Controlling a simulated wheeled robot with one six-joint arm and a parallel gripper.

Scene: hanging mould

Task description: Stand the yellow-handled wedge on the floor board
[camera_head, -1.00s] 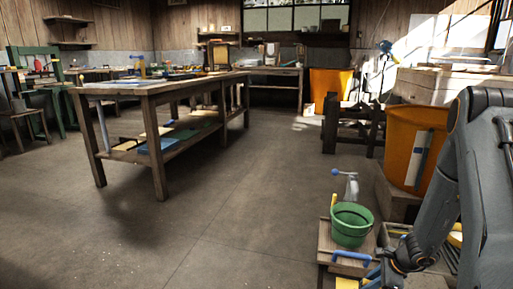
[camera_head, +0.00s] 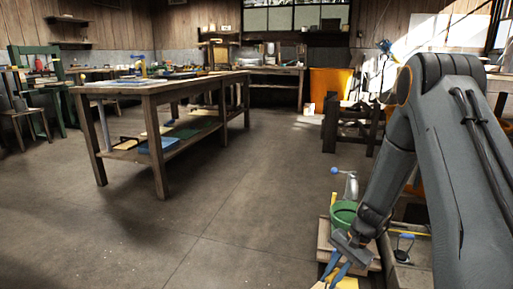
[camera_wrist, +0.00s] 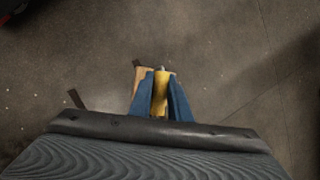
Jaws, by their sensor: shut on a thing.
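My gripper (camera_head: 335,270) is low at the bottom edge of the head view, in front of the small wooden stand. In the wrist view its two blue fingers (camera_wrist: 160,92) are shut on the yellow handle (camera_wrist: 160,98) of the wedge. A pale tan block-like piece (camera_wrist: 139,78) shows beside the handle, partly hidden by the left finger; I cannot tell if it is the wedge's body. The wedge is above or near the grey floor; contact cannot be told. A yellow patch (camera_head: 347,283) at the bottom edge may be the floor board, mostly cut off.
The wooden stand (camera_head: 323,238) holds a green bucket (camera_head: 342,212), partly behind my arm. A crate (camera_head: 408,268) with a blue-handled tool is to its right. A long workbench (camera_head: 158,100) stands left. The floor between is clear.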

